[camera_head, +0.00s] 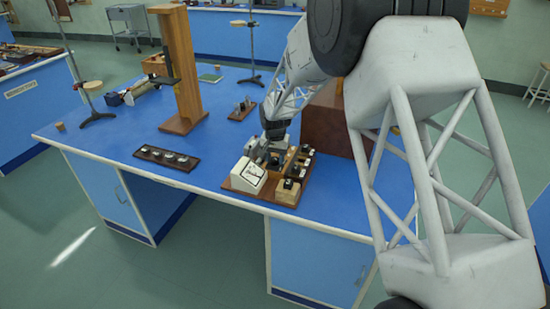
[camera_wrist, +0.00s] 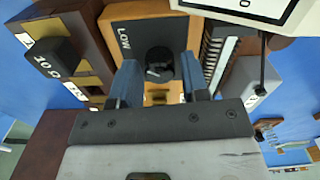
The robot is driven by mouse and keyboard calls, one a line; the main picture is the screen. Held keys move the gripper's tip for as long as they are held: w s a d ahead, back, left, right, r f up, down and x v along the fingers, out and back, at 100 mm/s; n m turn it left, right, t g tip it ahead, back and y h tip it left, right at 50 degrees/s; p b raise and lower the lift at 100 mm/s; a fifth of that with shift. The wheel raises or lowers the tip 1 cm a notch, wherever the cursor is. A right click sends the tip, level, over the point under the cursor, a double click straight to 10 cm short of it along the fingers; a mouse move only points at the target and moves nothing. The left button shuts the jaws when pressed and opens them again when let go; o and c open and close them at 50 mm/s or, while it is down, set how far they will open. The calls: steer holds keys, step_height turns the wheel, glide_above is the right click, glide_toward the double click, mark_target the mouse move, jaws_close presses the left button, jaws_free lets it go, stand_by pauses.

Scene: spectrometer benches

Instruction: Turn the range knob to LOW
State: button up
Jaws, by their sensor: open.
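The range knob (camera_wrist: 159,60) is a round black knob on a wooden-faced box (camera_wrist: 165,22) in the wrist view. The white word LOW (camera_wrist: 124,38) is on a dark area of the box face, left of the knob. A small pale mark shows on the knob. My gripper (camera_wrist: 162,80) is open, with its two blue-grey fingers on either side of the knob. I cannot tell whether they touch it. In the head view my gripper (camera_head: 274,154) is down over the apparatus board (camera_head: 245,189), and the knob is hidden or too small to make out.
A black block marked 10 Ω (camera_wrist: 47,64) is left of the box. A coil (camera_wrist: 213,50) is close on its right. A white meter (camera_head: 249,174) stands on the board. A tall wooden stand (camera_head: 182,70) and a dark tray (camera_head: 166,158) are on the blue bench.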

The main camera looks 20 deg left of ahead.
mark_target(275, 158)
steer(key=shift+r, duration=0.15)
steer(key=shift+r, duration=3.75)
steer(key=shift+s+d+r, duration=0.1)
steer(key=shift+d+r, duration=0.25)
steer(key=shift+d, duration=0.15)
steer(key=s+d+r, duration=0.5)
steer(key=d+r, duration=0.1)
steer(key=d, duration=0.4)
steer(key=s+d+r+t, duration=0.1)
steer(key=s+d+r, duration=0.45)
steer(key=d, duration=0.45)
steer(key=s+d+r, duration=0.4)
steer(key=d+r, duration=0.2)
steer(key=d, duration=0.4)
steer(key=s+d, duration=0.6)
steer(key=s, duration=0.3)
steer(key=s+d+m+t, duration=0.1)
steer(key=s+d, duration=0.5)
steer(key=s, duration=0.4)
steer(key=s+d, duration=0.6)
steer(key=s, duration=0.4)
steer(key=shift+f+t, duration=0.2)
steer(key=shift+t, duration=0.1)
